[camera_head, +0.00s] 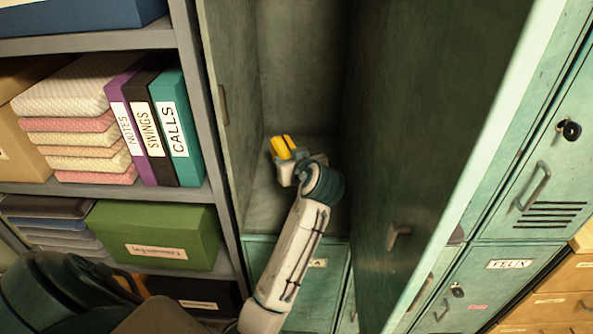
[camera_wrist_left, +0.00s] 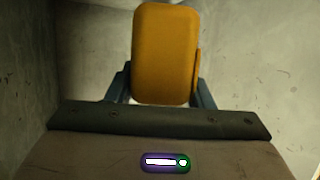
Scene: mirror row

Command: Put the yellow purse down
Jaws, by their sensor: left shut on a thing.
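The yellow purse (camera_head: 283,147) is inside an open locker compartment, low near its floor. My left gripper (camera_head: 288,160) reaches into the locker and is shut on the purse. In the left wrist view the purse (camera_wrist_left: 166,52) stands up between the two finger sides of my left gripper (camera_wrist_left: 163,92), with locker walls around it. I cannot tell whether the purse touches the locker floor (camera_head: 266,200). My right gripper is not in view.
The open locker door (camera_head: 425,150) stands close on the right of my arm. A grey shelf with binders (camera_head: 150,130), folded cloths (camera_head: 75,125) and a green box (camera_head: 155,235) is on the left. More closed lockers (camera_head: 545,190) stand at right.

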